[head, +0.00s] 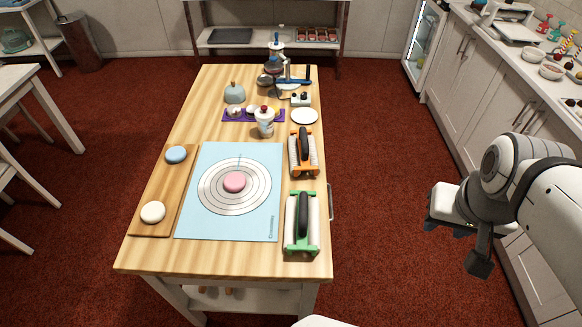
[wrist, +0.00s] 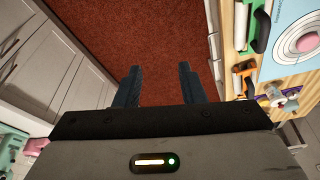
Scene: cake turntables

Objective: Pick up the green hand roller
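The green hand roller (head: 302,222) lies on the front right part of the wooden table, with a black handle and a white roller in a green frame. It also shows in the wrist view (wrist: 260,30) near the top right. My gripper (head: 478,262) is right of the table, above the red floor and well apart from the roller. In the wrist view its two dark fingers (wrist: 160,82) are spread, with only floor between them. An orange hand roller (head: 304,153) lies just behind the green one.
A blue mat (head: 262,222) with a pink disc (head: 234,182) lies left of the green roller. A wooden board (head: 150,226) holds a blue and a white disc. A metal rail (head: 330,202) runs along the table's right side. White cabinets (head: 462,75) stand at right.

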